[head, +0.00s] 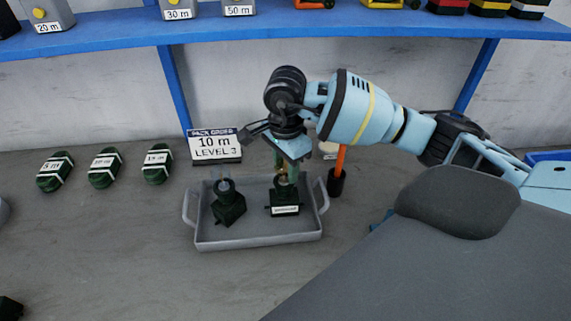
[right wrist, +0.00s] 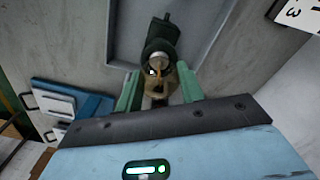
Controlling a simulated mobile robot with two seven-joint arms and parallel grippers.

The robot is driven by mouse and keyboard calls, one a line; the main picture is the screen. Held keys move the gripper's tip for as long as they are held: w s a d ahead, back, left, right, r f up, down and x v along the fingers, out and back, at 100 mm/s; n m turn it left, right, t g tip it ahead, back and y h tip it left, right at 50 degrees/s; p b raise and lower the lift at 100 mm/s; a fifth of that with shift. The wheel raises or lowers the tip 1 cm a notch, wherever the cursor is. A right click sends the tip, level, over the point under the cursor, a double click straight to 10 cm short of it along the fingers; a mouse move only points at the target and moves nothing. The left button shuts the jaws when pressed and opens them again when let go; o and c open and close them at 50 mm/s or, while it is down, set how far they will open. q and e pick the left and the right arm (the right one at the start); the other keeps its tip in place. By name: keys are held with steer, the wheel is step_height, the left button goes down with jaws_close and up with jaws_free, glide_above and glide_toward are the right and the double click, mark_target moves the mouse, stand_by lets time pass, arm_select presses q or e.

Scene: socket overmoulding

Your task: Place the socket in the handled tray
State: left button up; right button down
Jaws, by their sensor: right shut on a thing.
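The grey handled tray (head: 258,240) lies on the bench, a handle at each end. A dark green socket (head: 284,209) with a white label shows upright in the right half of the tray. My right gripper (head: 287,172) points down over it, its green fingers shut around its brass-coloured upper part. In the right wrist view the fingers (right wrist: 158,90) close on this tan part, and the tray (right wrist: 122,35) lies behind. I cannot tell whether the socket touches the tray floor. Another dark green socket (head: 229,208) with a ring on top stands in the left half. My left gripper is out of view.
A sign (head: 214,146) reading "10 m LEVEL 3" stands behind the tray. An orange-handled tool (head: 340,165) in a black holder stands close on the right. Several dark green labelled pieces (head: 104,167) lie left. A blue shelf (head: 130,38) spans above.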

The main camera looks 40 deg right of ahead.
steer(key=c, duration=0.9)
jaws_free()
step_height(320, 180, up, 12)
steer(key=shift+r, duration=0.15)
